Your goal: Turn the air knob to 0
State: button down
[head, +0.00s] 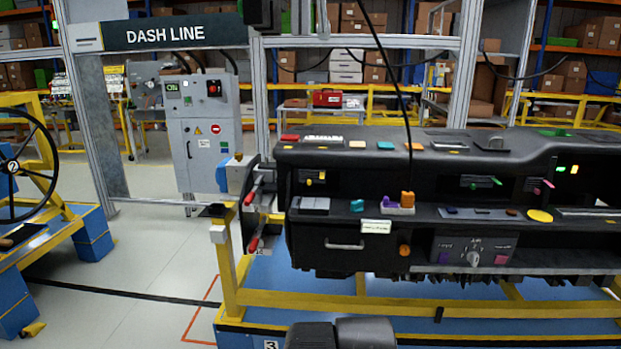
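The air knob (474,258) is a small light grey dial on the lower front of the black dashboard module (340,262), right of centre. It sits on a dark grey panel (488,246) with small lettering above it. The lettering and the knob's pointer are too small to read, so I cannot tell its setting. Purple and pink squares flank the knob. No gripper fingers show in the head view. A dark rounded part at the bottom centre looks like part of my arm, well below and left of the knob. Nothing touches the knob.
An orange round knob (404,250) and a drawer handle (344,245) are left of the panel. Loose coloured parts lie on the dashboard ledge. A yellow frame (390,304) runs below. A black cable (397,88) hangs in front of the dashboard. Open floor (130,260) lies left.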

aim_at(472, 257)
jog(key=z, duration=1.15)
jog(key=i+u, duration=0.3)
jog(key=i, duration=0.25)
jog(key=j, duration=0.05)
